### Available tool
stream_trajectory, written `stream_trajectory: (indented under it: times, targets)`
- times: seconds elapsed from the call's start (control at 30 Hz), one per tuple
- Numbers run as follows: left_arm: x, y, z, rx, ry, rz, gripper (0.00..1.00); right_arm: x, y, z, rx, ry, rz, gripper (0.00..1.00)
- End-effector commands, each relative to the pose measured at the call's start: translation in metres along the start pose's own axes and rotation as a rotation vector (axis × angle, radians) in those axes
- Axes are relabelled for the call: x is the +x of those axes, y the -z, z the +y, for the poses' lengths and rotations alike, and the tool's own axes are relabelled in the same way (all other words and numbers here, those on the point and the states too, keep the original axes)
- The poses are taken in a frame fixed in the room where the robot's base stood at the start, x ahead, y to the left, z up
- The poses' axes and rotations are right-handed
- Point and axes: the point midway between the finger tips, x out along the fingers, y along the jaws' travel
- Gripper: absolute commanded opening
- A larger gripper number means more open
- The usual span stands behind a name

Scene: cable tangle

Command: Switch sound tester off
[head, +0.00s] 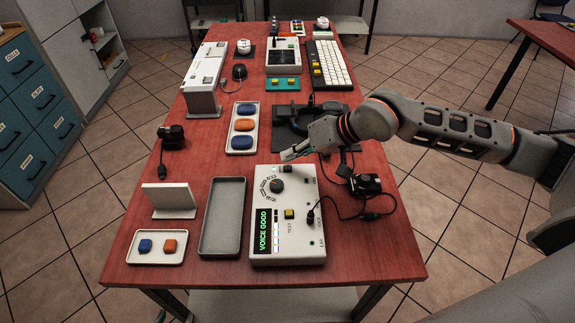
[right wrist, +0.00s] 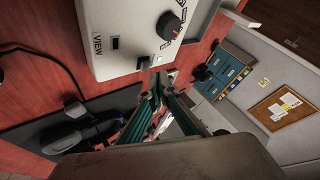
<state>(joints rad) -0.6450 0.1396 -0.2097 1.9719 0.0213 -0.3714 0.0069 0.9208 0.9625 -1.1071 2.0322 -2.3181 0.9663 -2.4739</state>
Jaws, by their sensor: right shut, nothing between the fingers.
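The sound tester (head: 302,238) is a white box at the near middle of the table, with a black dial (head: 277,186), a yellow TEST button (head: 289,214) and a lit display (head: 263,232) reading "VOICE GOOD" in green. A green light (head: 274,170) glows at its far edge, beside a small dark switch (head: 288,169). My right gripper (head: 288,155) is shut and empty, just beyond that far edge. In the right wrist view its fingertips (right wrist: 157,78) are close to the tester's edge (right wrist: 110,70); I cannot tell if they touch. My left gripper is not in view.
A black cable with a dark plug block (head: 365,184) lies right of the tester. An empty grey tray (head: 222,245) stands close on its left. A dark headset or stand (head: 290,125) is behind my gripper. Keyboard (head: 331,66) and other devices fill the far table.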

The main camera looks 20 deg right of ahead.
Motion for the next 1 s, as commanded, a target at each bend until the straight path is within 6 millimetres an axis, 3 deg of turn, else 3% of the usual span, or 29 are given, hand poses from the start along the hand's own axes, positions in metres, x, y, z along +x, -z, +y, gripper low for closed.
stream_trajectory:
  times: [1.0]
  targets:
    - [0.0031, -0.0095, 0.0023, -0.001, -0.003, -0.009, 0.4, 0.0067, -0.005, 0.0049, 0.0, 0.0, 0.0, 0.0]
